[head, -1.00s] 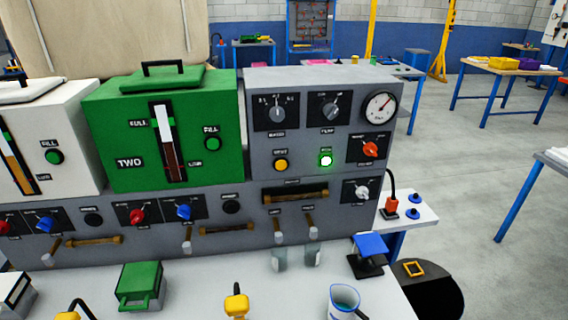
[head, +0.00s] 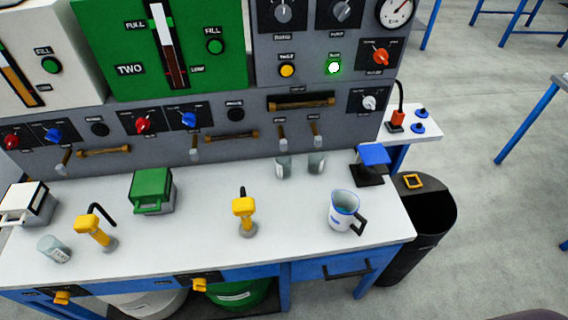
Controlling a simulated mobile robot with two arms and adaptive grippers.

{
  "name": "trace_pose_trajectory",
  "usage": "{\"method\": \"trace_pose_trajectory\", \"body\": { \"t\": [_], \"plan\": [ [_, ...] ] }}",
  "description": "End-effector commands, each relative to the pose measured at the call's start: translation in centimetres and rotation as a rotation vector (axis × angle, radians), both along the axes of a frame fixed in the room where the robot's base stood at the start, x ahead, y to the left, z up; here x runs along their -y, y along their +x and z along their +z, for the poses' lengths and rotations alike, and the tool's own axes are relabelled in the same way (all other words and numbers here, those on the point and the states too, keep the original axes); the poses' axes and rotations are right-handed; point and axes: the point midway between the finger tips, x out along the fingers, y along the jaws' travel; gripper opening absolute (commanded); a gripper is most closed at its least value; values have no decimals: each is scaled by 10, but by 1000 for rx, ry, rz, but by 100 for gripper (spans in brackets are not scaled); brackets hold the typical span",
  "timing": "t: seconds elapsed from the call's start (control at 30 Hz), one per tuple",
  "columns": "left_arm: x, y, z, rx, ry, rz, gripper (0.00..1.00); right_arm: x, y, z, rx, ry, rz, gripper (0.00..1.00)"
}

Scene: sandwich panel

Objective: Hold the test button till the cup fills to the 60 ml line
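A round yellow button (head: 287,71) sits on the grey panel beside a lit green button (head: 334,67); its small label seems to read TEST. Two small clear cups stand on the white counter under the panel's spouts, a left cup (head: 283,168) and a right cup (head: 317,163). Another clear cup (head: 54,249) with a label is at the counter's left front and looks tilted or lying. The 60 ml line and any liquid level are too small to make out. Neither of my grippers is in view.
The white counter (head: 200,235) holds a green box (head: 152,191), two yellow-handled taps (head: 244,214), a white jug (head: 343,211) and a blue-topped stand (head: 372,165). A black bin (head: 424,212) stands right of the counter. The counter's middle front is mostly clear.

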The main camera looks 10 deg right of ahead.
Motion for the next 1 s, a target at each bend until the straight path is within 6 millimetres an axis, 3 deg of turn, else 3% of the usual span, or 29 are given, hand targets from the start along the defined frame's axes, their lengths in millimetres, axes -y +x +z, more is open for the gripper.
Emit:
{"method": "trace_pose_trajectory", "body": {
  "t": [0.07,0.47,1.0],
  "plan": [
    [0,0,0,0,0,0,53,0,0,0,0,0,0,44],
    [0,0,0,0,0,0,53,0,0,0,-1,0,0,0],
    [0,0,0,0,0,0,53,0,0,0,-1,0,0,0]
  ]
}}
